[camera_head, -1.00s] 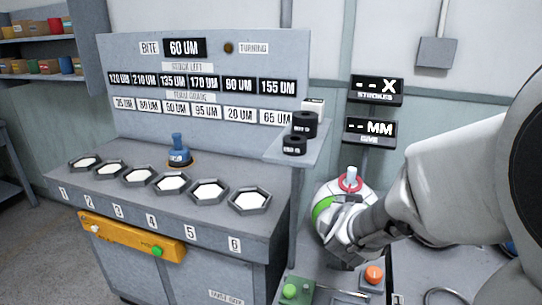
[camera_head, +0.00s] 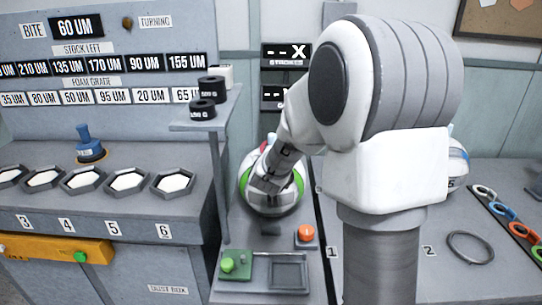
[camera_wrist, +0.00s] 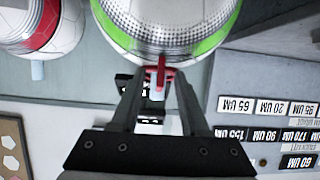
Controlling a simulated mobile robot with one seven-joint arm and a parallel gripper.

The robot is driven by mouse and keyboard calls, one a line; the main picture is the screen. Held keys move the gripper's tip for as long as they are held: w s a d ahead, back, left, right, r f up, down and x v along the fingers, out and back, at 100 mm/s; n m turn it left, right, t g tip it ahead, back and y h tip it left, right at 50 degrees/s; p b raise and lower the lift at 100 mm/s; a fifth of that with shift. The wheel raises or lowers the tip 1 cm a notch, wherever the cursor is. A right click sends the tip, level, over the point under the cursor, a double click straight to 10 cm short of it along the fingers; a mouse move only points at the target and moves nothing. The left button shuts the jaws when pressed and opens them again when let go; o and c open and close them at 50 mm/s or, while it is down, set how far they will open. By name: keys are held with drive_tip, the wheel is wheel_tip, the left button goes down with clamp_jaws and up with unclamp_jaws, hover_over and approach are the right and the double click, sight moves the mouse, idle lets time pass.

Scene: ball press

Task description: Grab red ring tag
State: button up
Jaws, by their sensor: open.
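The red ring tag (camera_wrist: 161,73) shows in the wrist view at the edge of a white and green ball (camera_wrist: 165,22), beside a small pale peg. My gripper (camera_wrist: 158,84) is open, with one finger on each side of the tag. Whether either finger touches it I cannot tell. In the head view my gripper (camera_head: 268,178) is at the white and green ball (camera_head: 287,197), and my arm hides most of the tag's surroundings.
Orange (camera_head: 306,232) and green (camera_head: 228,265) buttons stand in front of the ball. A shelf with black rolls (camera_head: 203,108) is at its left. Another white ball (camera_head: 458,165) and a row of coloured rings (camera_head: 503,210) lie right. A loose grey ring (camera_head: 470,247) lies on the table.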

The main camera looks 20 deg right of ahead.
clamp_jaws()
idle(0.5)
drive_tip(key=shift+r, duration=0.4)
wheel_tip(320, 180, up, 4)
drive_tip(key=shift+f+p, duration=0.1)
drive_tip(key=shift+p, duration=0.95)
drive_tip(key=s+d+r+b, duration=0.1)
drive_tip(key=s+d+r, duration=0.5)
drive_tip(key=d, duration=0.3)
drive_tip(key=shift+s+d+r, duration=0.15)
drive_tip(key=shift+s+d, duration=0.1)
drive_tip(key=shift+s, duration=0.1)
